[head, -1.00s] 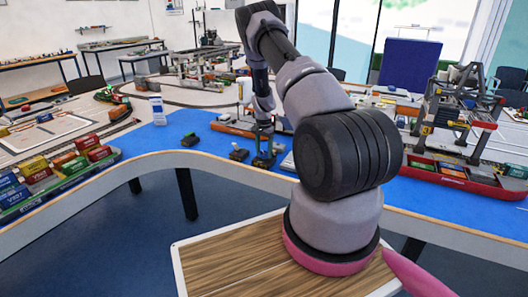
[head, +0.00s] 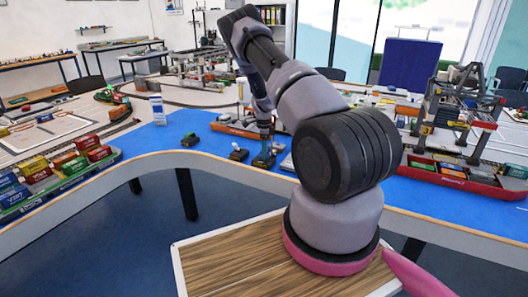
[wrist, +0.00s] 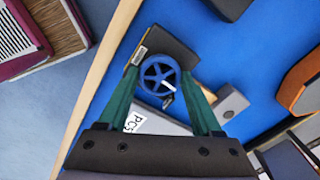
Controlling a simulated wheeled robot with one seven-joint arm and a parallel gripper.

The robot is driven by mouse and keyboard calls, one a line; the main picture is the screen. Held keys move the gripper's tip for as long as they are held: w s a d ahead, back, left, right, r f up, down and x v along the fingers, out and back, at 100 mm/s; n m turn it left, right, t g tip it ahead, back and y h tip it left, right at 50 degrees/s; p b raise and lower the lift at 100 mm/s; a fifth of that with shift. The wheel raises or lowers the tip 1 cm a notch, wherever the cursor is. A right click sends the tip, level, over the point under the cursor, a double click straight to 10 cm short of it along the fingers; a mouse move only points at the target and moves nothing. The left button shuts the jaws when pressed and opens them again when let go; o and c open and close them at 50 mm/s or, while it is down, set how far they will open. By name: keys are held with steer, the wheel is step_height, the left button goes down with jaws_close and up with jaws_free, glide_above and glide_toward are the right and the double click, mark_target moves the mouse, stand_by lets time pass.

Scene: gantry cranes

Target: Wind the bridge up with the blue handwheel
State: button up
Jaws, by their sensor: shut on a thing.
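The blue handwheel (wrist: 160,76) shows in the wrist view as a spoked ring with a small pale handle, mounted by a dark block (wrist: 163,47). My gripper (wrist: 160,80) has its two green fingers on either side of the wheel, shut on its rim. In the head view my gripper (head: 264,157) is low at the front edge of the blue table surface, and the wheel cannot be made out there. A gantry crane (head: 462,112) stands at the right over a red barge (head: 452,178). Which crane's bridge the wheel drives cannot be told.
A grey box with a printed label (wrist: 136,122) lies beside the wheel. Small dark blocks (head: 238,154) stand left of my gripper. A barge with coloured containers (head: 60,172) lies at the left.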

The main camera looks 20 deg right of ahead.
steer(key=m, duration=0.3)
steer(key=shift+m, duration=2.1)
steer(key=o, duration=1.4)
steer(key=shift+c, duration=0.2)
step_height(320, 180, up, 11)
steer(key=shift+f, duration=0.1)
